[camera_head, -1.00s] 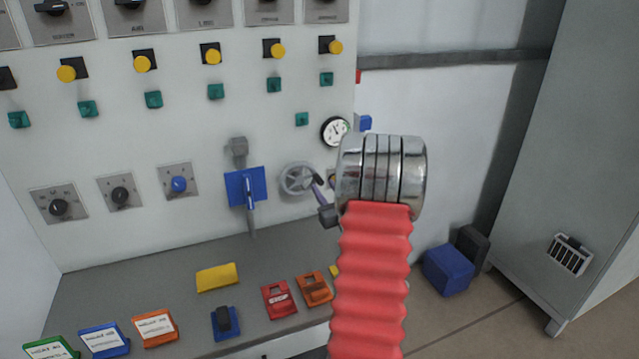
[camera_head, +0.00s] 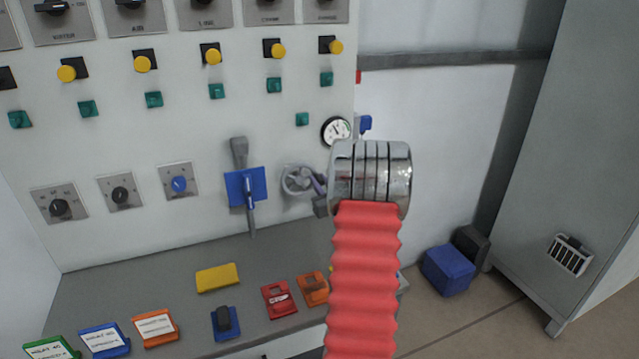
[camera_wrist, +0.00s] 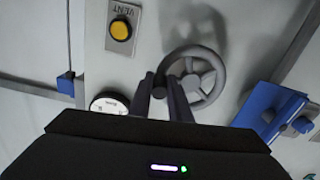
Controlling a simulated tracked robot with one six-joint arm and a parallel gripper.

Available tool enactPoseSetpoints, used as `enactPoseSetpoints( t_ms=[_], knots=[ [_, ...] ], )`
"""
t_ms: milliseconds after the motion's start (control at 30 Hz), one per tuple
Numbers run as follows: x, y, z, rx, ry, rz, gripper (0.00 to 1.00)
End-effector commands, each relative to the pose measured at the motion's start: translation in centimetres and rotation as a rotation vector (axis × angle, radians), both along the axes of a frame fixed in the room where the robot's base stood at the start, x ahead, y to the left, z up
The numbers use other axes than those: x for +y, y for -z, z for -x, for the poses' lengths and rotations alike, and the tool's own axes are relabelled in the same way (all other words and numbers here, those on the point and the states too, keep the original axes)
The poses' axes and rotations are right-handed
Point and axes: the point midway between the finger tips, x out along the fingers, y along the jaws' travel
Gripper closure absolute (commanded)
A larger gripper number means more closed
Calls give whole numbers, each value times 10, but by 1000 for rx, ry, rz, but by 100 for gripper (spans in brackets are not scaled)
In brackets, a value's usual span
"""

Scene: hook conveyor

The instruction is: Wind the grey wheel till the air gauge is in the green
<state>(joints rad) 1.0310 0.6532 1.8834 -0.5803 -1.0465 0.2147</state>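The grey wheel (camera_head: 293,191) is on the pale panel, left of my arm's shiny end. It fills the upper middle of the wrist view (camera_wrist: 216,86), with a round rim, spokes and a hub. My gripper (camera_wrist: 161,78) has its two dark fingers at the wheel's left rim, with a narrow gap between them. I cannot tell whether they are clamped on the rim. In the head view my gripper (camera_head: 314,177) overlaps the wheel's right side. The round white air gauge (camera_head: 336,131) is above and right of the wheel. It is partly hidden in the wrist view (camera_wrist: 110,103); the needle's zone is unclear.
A blue plate with a lever (camera_head: 245,187) is just left of the wheel. A yellow vent button (camera_wrist: 120,30) shows in the wrist view. Several coloured blocks, including a yellow one (camera_head: 217,278), lie on the grey shelf below. A cabinet (camera_head: 570,170) stands right.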

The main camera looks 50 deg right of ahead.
Motion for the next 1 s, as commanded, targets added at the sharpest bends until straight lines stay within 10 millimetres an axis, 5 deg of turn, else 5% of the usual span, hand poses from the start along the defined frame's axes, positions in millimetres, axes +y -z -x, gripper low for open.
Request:
enactPoseSetpoints(
  t_ms=[233,1000],
  knots=[
    [0,0,0,0,0,0,100],
    [3,-12,-2,113,-2,189,100]
  ],
)
